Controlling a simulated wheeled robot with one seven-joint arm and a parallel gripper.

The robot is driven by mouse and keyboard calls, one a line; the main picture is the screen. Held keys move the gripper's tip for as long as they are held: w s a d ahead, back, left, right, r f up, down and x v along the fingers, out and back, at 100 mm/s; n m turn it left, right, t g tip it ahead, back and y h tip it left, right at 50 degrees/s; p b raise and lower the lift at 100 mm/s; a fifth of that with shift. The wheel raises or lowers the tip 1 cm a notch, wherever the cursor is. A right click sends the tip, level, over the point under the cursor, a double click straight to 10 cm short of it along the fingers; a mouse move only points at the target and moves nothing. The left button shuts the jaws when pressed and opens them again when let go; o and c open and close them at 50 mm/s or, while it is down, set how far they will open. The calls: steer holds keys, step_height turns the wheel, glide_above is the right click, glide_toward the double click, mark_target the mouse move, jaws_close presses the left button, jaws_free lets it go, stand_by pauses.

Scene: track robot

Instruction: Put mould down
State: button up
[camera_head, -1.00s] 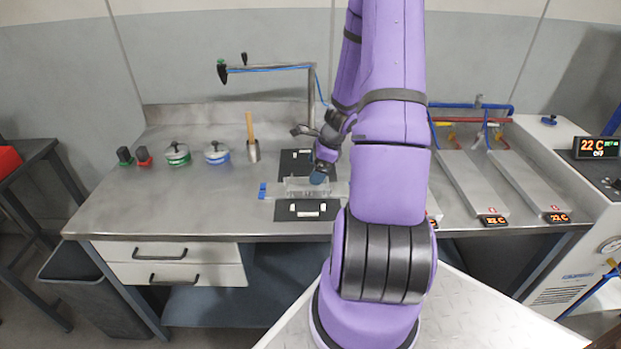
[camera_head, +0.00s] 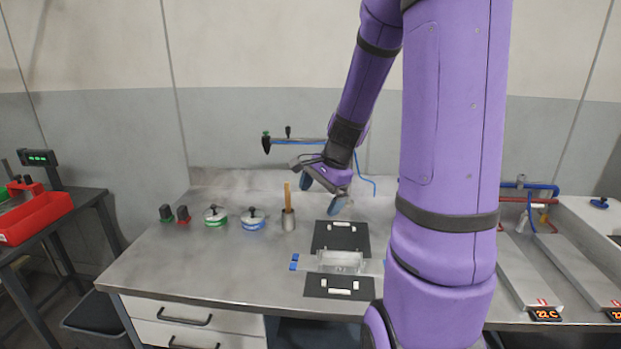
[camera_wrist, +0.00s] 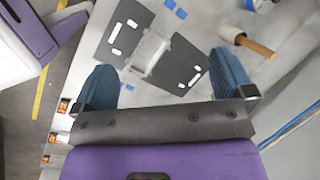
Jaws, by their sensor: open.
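The clear mould (camera_head: 340,261) lies on the steel bench between two dark plates with pale slots, the rear plate (camera_head: 340,237) and the front plate (camera_head: 338,287). The mould also shows in the wrist view (camera_wrist: 150,52), beyond my fingertips. My gripper (camera_head: 322,194) is above the bench, behind and above the mould, apart from it. Its two blue-padded fingers (camera_wrist: 165,80) are spread wide with nothing between them. My arm covers the bench to the right of the mould.
Blue tabs (camera_head: 294,262) sit at the mould's left. A metal cup with a wooden handle (camera_head: 288,215), lidded green and blue pots (camera_head: 253,218) and small red and dark items stand left. A thin stand with a blue hose (camera_head: 300,140) rises behind. Metal troughs (camera_head: 540,255) lie right.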

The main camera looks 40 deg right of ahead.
steer(key=s+a+r+n+h, duration=0.1)
steer(key=s+a+r+n, duration=0.4)
steer(key=a+r+n, duration=0.55)
steer(key=s+a+r+n+t, duration=0.1)
steer(key=s+a+r+n, duration=0.2)
steer(key=s+a+n, duration=0.1)
steer(key=s+a+r+n+t+h, duration=0.1)
steer(key=s+a+r+n, duration=0.1)
steer(key=s, duration=0.5)
steer(key=shift+a+r+n, duration=0.4)
steer(key=shift+a+n, duration=0.45)
steer(key=shift+a, duration=0.25)
